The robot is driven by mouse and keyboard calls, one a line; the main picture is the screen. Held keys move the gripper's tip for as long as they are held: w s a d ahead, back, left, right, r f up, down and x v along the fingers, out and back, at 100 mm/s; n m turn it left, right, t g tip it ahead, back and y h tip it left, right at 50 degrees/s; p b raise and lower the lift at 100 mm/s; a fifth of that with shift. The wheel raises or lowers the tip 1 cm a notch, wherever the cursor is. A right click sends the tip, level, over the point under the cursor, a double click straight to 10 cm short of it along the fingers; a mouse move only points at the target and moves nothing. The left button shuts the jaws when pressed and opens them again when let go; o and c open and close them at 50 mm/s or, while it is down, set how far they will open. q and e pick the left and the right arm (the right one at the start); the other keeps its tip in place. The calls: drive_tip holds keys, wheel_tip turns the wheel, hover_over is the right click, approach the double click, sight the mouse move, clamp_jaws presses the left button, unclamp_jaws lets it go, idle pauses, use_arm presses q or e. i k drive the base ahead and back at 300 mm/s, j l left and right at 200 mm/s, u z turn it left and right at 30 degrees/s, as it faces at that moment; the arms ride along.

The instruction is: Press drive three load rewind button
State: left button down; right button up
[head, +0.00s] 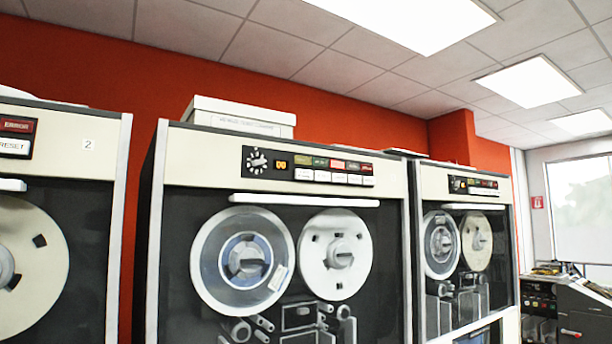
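A large tape drive (155,230) stands in the middle of the head view, with two reels behind its window. Its control panel (285,178) at the top carries a round dial (257,161), a small orange-lit display (281,164) and a double row of buttons (338,172). The upper row has coloured caps, one of them red; the lower row is mostly white. The lettering is too small to read, so I cannot tell which button is load rewind. No number is readable on this drive. Neither of my grippers is in view.
A drive marked 2 (88,144) stands at the left edge, partly cut off. Another tape drive (414,215) stands at the right. A white box (240,117) lies on top of the middle drive. A grey console (590,305) is at the far right.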

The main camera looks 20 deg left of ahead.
sight(300, 174)
drive_tip(key=i+l+u, duration=0.25)
drive_tip(key=l, duration=0.35)
drive_tip(key=i+l+u, duration=0.1)
drive_tip(key=i+l, duration=0.15)
drive_tip(key=i+l+u, duration=0.1)
drive_tip(key=l, duration=0.3)
drive_tip(key=i+l+u, duration=0.15)
drive_tip(key=l, duration=0.2)
drive_tip(key=i+l+u, duration=0.1)
drive_tip(key=l, duration=0.25)
